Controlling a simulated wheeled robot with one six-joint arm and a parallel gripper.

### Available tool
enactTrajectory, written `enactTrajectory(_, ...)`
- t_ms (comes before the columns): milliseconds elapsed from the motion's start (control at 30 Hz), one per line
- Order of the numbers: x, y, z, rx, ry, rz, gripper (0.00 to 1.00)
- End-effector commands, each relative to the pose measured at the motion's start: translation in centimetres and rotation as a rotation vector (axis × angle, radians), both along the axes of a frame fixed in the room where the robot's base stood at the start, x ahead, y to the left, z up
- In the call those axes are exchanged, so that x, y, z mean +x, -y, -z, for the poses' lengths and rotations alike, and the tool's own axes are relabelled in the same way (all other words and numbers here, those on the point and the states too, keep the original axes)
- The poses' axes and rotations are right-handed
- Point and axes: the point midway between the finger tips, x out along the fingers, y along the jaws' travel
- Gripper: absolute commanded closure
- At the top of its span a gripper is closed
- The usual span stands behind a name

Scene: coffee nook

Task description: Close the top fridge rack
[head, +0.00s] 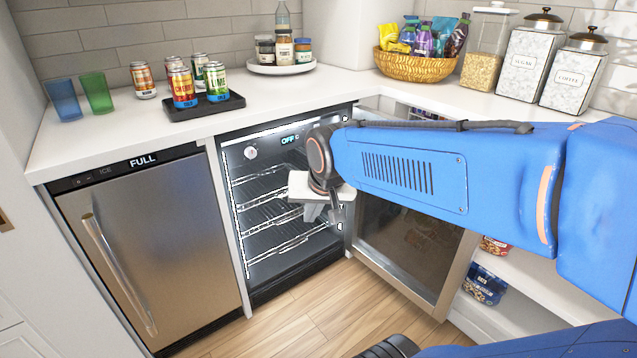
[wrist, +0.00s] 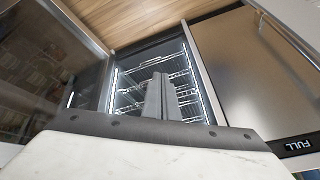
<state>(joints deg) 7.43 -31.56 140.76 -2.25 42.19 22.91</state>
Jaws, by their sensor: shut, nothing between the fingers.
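The small fridge (head: 222,150) stands open under the counter, with several wire racks inside. The top rack (head: 262,172) is the highest one, just below the OFF display. My arm hides its right part, and I cannot tell how far it sticks out. My gripper (head: 312,213) is shut and empty in front of the opening. In the wrist view my gripper's fingers (wrist: 160,98) are together, and the wire racks (wrist: 150,75) show behind them. I cannot tell whether the fingers touch a rack.
The fridge's glass door (head: 405,240) stands open on the right, close to my arm. A steel ice maker (head: 150,245) is on the left. The counter above holds a black tray (head: 205,108) with cans, two glasses, a snack basket (head: 415,68) and canisters. Wooden floor lies in front.

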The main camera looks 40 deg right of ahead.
Motion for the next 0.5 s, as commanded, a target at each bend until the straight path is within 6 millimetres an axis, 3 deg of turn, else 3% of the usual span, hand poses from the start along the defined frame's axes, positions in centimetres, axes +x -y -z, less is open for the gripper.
enactTrajectory(267,2.6,2.4,1.3,-0.102,0.076,-0.040,1.00)
enactTrajectory(500,6.4,5.3,2.2,-0.142,0.163,-0.001,1.00)
